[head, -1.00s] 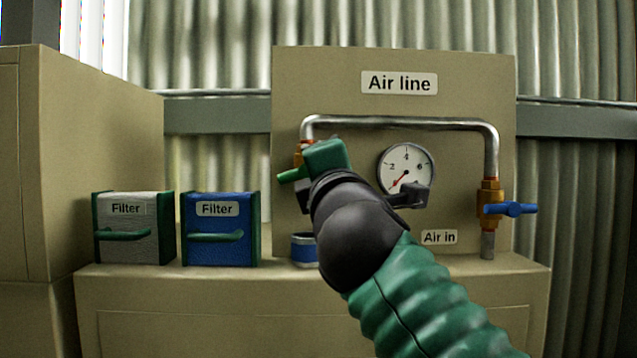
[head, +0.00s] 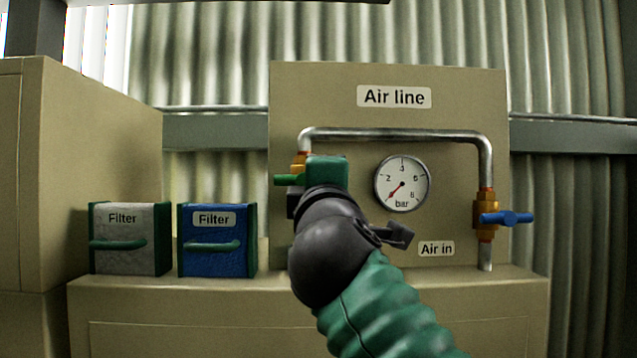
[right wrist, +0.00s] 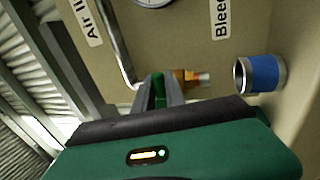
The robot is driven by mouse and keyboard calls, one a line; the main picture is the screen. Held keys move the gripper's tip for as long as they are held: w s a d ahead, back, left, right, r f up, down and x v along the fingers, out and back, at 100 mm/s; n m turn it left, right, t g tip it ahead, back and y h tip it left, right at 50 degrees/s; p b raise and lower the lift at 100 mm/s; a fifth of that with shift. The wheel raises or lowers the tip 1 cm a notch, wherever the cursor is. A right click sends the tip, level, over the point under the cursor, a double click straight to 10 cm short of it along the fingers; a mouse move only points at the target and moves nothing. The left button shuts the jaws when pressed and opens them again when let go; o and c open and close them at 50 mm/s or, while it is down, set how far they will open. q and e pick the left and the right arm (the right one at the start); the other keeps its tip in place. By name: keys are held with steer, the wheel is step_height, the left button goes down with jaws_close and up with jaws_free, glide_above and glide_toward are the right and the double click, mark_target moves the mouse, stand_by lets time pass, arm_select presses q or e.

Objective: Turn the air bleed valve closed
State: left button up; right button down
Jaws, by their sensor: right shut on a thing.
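The air bleed valve is a brass body (head: 300,160) at the left end of the bent pipe, with a green handle (head: 287,180). In the head view the handle end sticks out level to the left of my right gripper, which hides the rest. In the right wrist view, the brass valve (right wrist: 186,80) has a pale outlet end, and the green handle (right wrist: 158,92) is between my fingers. My right gripper (right wrist: 161,90) is shut on that handle. My left gripper is not in view.
A blue-handled valve (head: 507,218) is on the right pipe leg. The gauge (head: 402,184) has its red needle pointing lower left. A grey filter (head: 130,238) and a blue filter (head: 217,240) stand at left. A blue-banded cup (right wrist: 262,74) is near the bleed valve outlet.

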steer(key=shift+w+f, duration=0.25)
steer(key=shift+f, duration=0.2)
steer(key=c, duration=1.5)
jaws_free()
steer(key=shift+s+r, duration=0.1)
steer(key=shift+s, duration=0.05)
steer(key=shift+o, duration=0.6)
steer(key=shift+d+r, duration=0.1)
steer(key=shift+d, duration=0.05)
steer(key=b+v, duration=0.8)
steer(key=v, duration=0.8)
steer(key=shift+s, duration=0.3)
